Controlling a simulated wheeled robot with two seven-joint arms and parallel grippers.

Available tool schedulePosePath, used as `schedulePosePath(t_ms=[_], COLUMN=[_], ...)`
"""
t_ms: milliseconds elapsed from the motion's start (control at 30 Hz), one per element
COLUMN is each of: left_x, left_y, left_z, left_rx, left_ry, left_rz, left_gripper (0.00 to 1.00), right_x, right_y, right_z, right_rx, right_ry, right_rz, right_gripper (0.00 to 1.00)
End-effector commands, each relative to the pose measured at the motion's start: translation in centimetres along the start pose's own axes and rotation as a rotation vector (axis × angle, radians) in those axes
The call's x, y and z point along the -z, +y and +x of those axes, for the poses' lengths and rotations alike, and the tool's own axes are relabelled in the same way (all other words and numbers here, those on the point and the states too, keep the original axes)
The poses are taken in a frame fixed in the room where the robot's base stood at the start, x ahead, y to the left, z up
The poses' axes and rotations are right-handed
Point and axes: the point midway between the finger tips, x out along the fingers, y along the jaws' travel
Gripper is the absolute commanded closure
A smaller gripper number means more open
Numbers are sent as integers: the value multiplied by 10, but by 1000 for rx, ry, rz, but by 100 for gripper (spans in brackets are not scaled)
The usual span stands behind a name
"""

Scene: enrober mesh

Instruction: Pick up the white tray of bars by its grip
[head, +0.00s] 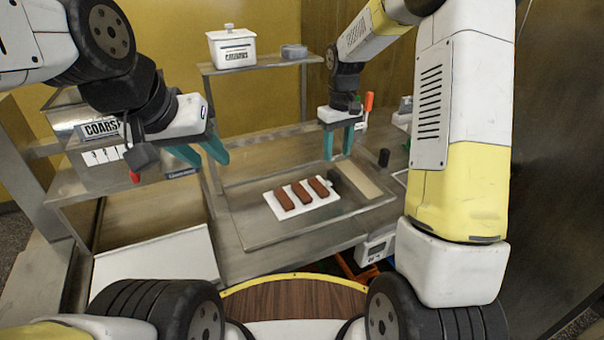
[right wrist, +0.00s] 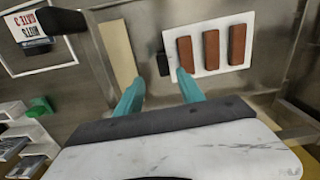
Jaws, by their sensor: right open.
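The white tray (head: 319,205) lies flat on the metal work surface in the head view, with three brown bars (head: 301,193) on it. Its dark grip (head: 334,180) is at the tray's right end. In the right wrist view the tray (right wrist: 212,74) is upper centre, and the black grip (right wrist: 163,64) is at its left edge. My right gripper (head: 338,155) is open and empty above the grip; its fingertips (right wrist: 158,81) appear either side of the grip's line, apart from it. My left gripper (head: 209,163) is open and empty, left of the tray.
A beige strip (head: 362,180) lies right of the grip, and a black cylinder (head: 384,158) stands beyond it. A raised shelf behind holds a white lidded canister (head: 231,49) and a grey item (head: 294,51). A labelled metal bin (head: 100,150) is at the left. The surface in front of the tray is clear.

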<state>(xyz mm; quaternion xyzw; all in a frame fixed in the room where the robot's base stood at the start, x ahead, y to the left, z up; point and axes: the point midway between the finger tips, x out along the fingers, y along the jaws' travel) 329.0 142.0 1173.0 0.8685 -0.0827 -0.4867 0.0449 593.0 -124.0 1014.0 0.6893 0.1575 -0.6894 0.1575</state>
Motion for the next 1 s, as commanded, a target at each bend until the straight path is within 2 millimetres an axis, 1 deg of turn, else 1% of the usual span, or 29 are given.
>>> schedulePosePath(t_ms=[33, 267, 400, 500, 600, 800, 967, 1000], left_x=[0, 0, 0, 0, 0, 0, 0, 0], left_y=[0, 0, 0, 0, 0, 0, 0, 0], left_z=[0, 0, 0, 0, 0, 0, 0, 0], left_rx=[0, 0, 0, 0, 0, 0, 0, 0], left_ry=[0, 0, 0, 0, 0, 0, 0, 0], left_rz=[0, 0, 0, 0, 0, 0, 0, 0], left_gripper=[64, 64, 64, 64, 64, 64, 64, 64], right_x=[-1, -1, 0, 0, 0, 0, 0, 0], right_y=[0, -4, -7, -6, -6, -6, -6, -6], right_z=[6, 33, 55, 66, 70, 70, 70, 70], right_rx=[1, 1, 1, 1, 0, 0, 0, 0], right_ry=[-4, -4, -3, -2, -1, 0, 0, 0], right_rz=[0, -1, 1, 2, 1, 1, 1, 1], right_gripper=[55, 55, 55, 55, 55, 55, 86, 94])
